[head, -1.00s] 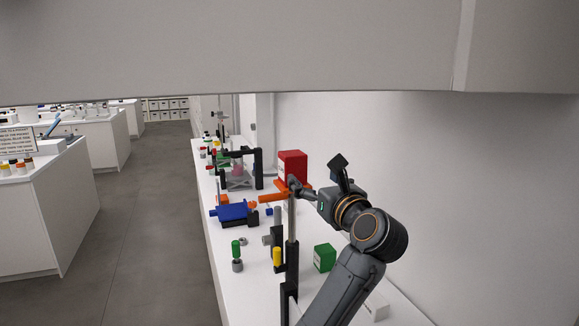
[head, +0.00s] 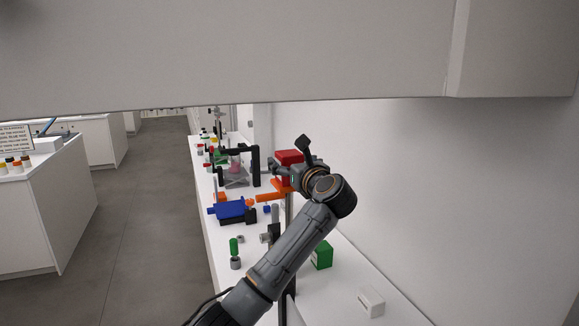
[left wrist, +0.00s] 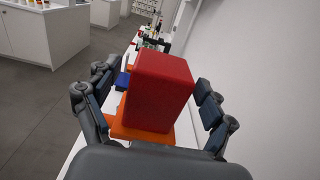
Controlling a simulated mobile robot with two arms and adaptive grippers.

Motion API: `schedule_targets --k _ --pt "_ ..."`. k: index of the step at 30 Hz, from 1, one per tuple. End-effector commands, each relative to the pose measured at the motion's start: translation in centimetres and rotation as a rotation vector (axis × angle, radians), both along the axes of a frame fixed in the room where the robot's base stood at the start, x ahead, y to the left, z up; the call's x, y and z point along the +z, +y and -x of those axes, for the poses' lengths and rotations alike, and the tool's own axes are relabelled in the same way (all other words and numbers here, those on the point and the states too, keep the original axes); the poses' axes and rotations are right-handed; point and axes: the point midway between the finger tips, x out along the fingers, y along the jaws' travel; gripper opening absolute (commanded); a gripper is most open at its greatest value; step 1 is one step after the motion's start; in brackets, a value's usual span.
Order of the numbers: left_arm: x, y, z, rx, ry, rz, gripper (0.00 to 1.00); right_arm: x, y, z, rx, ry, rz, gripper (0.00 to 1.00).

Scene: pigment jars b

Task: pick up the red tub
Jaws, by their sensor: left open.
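The red tub (head: 289,156) is a plain red block-shaped container near the wall on the long white bench. In the left wrist view the red tub (left wrist: 160,88) fills the middle of the picture, over an orange piece (left wrist: 142,133). My left gripper (head: 288,165) is open, with its fingers on either side of the tub. In the left wrist view a gap shows between the tub and the left fingers, and a smaller one at the right fingers. The tub's lower part is hidden in the head view by my gripper. My right gripper is not in view.
A blue device (head: 231,211) and a black frame (head: 255,165) stand left of the tub. A green box (head: 321,255) and a white box (head: 371,302) stand nearer on the bench. A grey overhang (head: 230,55) crosses above. The wall is close on the right.

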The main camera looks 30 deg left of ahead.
Motion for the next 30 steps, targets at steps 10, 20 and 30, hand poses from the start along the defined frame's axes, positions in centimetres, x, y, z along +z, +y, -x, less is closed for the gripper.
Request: schedule_targets --k 10,20,30 --pt "-0.1 0.95 -0.89 -0.001 0.001 0.001 0.83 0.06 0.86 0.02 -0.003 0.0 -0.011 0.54" --pt "-0.12 0.94 -0.87 -0.001 0.001 0.001 0.22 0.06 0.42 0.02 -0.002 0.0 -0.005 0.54" --pt "0.06 0.9 -0.88 -0.001 0.0 0.001 0.21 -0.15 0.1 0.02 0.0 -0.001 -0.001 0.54"
